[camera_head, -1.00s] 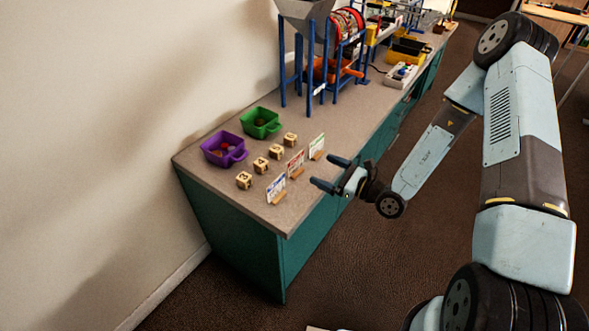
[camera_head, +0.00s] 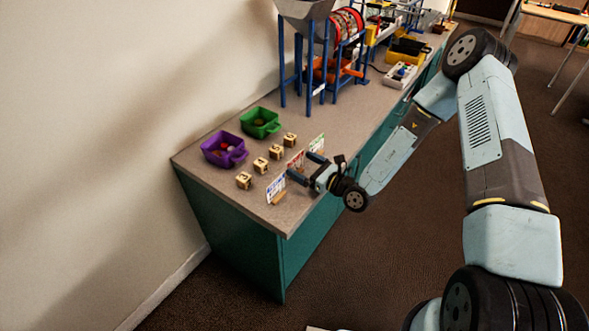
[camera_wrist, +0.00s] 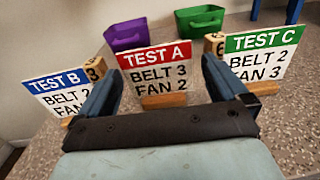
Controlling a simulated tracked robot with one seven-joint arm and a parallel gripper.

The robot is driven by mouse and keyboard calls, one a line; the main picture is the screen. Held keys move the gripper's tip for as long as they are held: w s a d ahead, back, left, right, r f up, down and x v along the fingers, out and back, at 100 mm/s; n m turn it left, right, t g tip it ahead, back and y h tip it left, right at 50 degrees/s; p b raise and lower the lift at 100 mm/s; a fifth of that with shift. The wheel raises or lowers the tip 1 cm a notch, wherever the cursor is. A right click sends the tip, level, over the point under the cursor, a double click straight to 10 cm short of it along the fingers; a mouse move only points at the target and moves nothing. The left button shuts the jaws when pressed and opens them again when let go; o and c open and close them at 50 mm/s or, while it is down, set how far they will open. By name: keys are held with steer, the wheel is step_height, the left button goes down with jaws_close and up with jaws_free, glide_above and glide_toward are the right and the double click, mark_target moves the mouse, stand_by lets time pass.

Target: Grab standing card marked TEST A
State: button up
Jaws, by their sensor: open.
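The TEST A card (camera_wrist: 153,56) has a red header and reads BELT 3, FAN 2. It stands in a wooden base in the middle of the wrist view, and in the head view the card (camera_head: 296,160) is partly behind my gripper. My gripper (camera_head: 302,167) is open, and in the wrist view its two fingers (camera_wrist: 160,85) lie to either side of the card, which appears between and beyond them. I cannot tell whether the fingers touch it. The blue TEST B card (camera_wrist: 62,92) stands to the left and the green TEST C card (camera_wrist: 262,54) to the right.
Several numbered wooden blocks (camera_head: 244,180) stand behind the cards. A purple bin (camera_head: 222,150) and a green bin (camera_head: 260,122) sit further back. The blue-framed hopper (camera_head: 306,50) stands further along the bench. TEST B and TEST C flank the fingers closely.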

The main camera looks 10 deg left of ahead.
mark_target(296, 161)
steer(key=shift+r+x, duration=0.2)
steer(key=shift+x, duration=2.35)
steer(key=shift+s+a, duration=0.1)
steer(key=shift+s, duration=0.05)
steer(key=shift+c, duration=0.4)
steer(key=c, duration=0.6)
